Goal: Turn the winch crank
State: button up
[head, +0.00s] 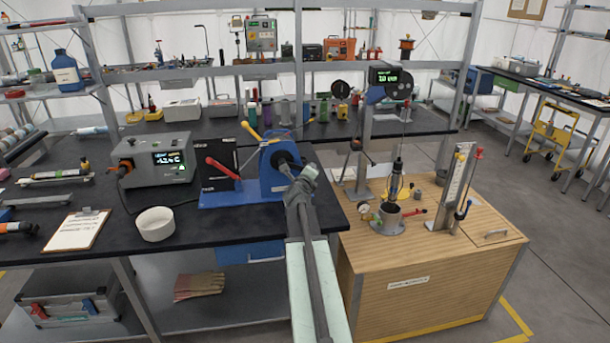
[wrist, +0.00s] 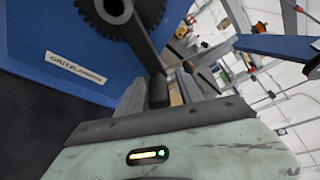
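The blue winch (head: 272,173) stands on the black bench top, with a dark round hub facing my arm. In the wrist view its blue side plate (wrist: 60,45) and toothed hub fill the upper left. The dark winch crank (wrist: 146,45) runs from the hub down to my gripper (wrist: 160,92). Its handle end lies between the two grey fingers, which appear closed on it. In the head view my gripper (head: 297,183) is at the winch's right front, and it partly hides the crank.
A red-handled lever (head: 222,168) and a grey display box (head: 155,162) stand left of the winch. A white bowl (head: 156,224) and a clipboard (head: 77,230) lie nearer the front edge. A wooden cabinet (head: 425,270) with a test stand is at the right.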

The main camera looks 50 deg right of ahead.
jog(key=p+v, duration=0.1)
jog(key=v, duration=0.7)
jog(key=shift+w+p, duration=0.2)
jog(key=shift+p, duration=0.2)
dwell(0.5)
